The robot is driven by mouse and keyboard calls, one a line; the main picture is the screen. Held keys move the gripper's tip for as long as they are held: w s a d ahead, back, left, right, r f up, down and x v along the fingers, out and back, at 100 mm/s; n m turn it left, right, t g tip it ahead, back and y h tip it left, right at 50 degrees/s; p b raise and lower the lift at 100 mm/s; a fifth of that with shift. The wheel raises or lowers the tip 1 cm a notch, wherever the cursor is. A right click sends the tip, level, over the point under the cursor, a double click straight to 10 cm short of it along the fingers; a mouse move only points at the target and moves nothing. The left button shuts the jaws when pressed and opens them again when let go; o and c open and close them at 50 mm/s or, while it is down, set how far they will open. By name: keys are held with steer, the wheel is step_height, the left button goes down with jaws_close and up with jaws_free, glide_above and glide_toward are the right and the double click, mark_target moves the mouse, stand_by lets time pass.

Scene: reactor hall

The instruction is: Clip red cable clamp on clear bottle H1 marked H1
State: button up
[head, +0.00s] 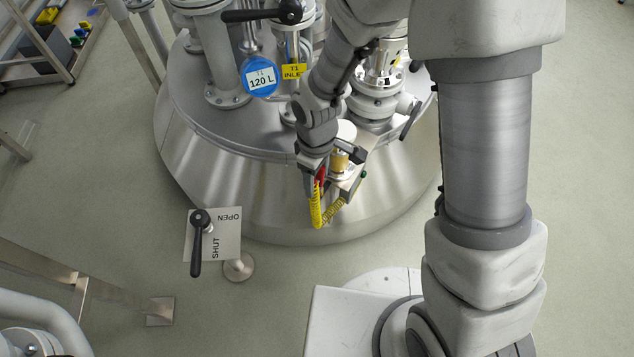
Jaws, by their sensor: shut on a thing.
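My gripper (314,172) points down at the front edge of the steel vessel's lid and is shut on the red cable clamp (320,178). A yellow coiled cable (317,208) hangs from the clamp and loops to the right. Just right of the gripper stands a small bottle-like thing with a pale round top (346,131) and a yellowish body (340,158), partly hidden by my arm. No H1 mark can be read, so I cannot tell whether it is bottle H1. I cannot tell whether the clamp touches it.
A black handle (197,245) stands by an OPEN/SHUT plate (226,238). A shelf cart (60,50) is at upper left. The floor on the right is clear.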

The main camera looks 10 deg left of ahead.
steer(key=shift+r+p, duration=1.15)
steer(key=shift+r, duration=0.45)
steer(key=shift+d, duration=0.1)
